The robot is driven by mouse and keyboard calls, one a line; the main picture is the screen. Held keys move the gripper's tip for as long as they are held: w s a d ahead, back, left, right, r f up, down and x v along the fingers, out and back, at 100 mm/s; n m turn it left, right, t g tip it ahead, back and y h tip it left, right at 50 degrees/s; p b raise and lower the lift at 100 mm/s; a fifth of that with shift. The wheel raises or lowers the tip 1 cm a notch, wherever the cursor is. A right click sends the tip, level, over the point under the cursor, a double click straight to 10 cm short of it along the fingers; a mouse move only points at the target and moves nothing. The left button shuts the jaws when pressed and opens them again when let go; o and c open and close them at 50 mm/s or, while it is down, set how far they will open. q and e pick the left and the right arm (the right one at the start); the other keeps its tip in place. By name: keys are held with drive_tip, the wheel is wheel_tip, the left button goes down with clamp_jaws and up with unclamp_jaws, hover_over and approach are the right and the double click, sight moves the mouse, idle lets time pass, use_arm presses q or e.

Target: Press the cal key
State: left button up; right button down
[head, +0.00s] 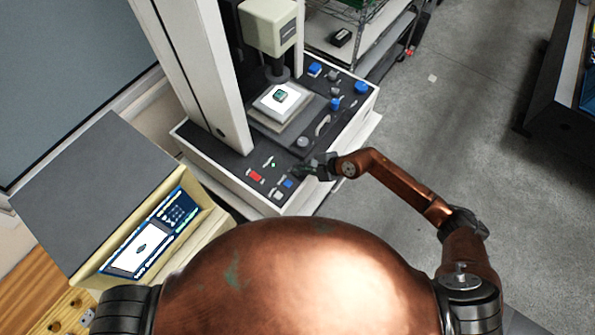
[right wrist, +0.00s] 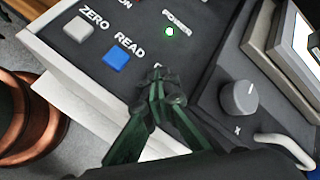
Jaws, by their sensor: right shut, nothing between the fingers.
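The machine's control panel (head: 240,163) has a row of keys near its front edge. In the right wrist view a grey-white key (right wrist: 79,28) is labelled ZERO and a blue key (right wrist: 117,57) is labelled READ. My right gripper (right wrist: 157,76) is shut and empty, its fingertips just right of the READ key. A label there is mostly covered by the fingers, and no cal key can be made out; whether the tips touch the panel is unclear. In the head view my right gripper (head: 303,171) is over the panel's front right part. My left gripper is out of view.
A lit green POWER light (right wrist: 169,31) is beyond the fingertips. A grey knob (right wrist: 238,98) and a curved pale handle (right wrist: 285,147) are to their right. A red key (head: 256,175) is at the panel's left. A monitor (head: 150,235) stands at left; open floor lies right.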

drive_tip(key=shift+f, duration=0.2)
idle(0.5)
drive_tip(key=shift+r, duration=0.8)
drive_tip(key=shift+r+p, duration=1.7)
drive_tip(key=shift+r, duration=0.85)
